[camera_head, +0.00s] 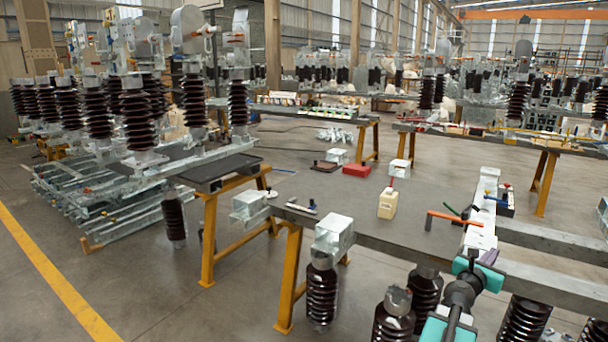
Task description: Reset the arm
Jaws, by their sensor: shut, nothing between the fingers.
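My arm, black with teal parts, reaches up from the bottom edge in the lower right of the head view. My gripper (473,256) is at its far end, small and dark, shut and empty. In the picture it lies over the front edge of the grey workbench (330,196), near a pale metal bar. I cannot tell its height above the bench or whether it touches anything. Its fingertips are hard to make out.
The floor (150,285) at lower left is mostly clear.

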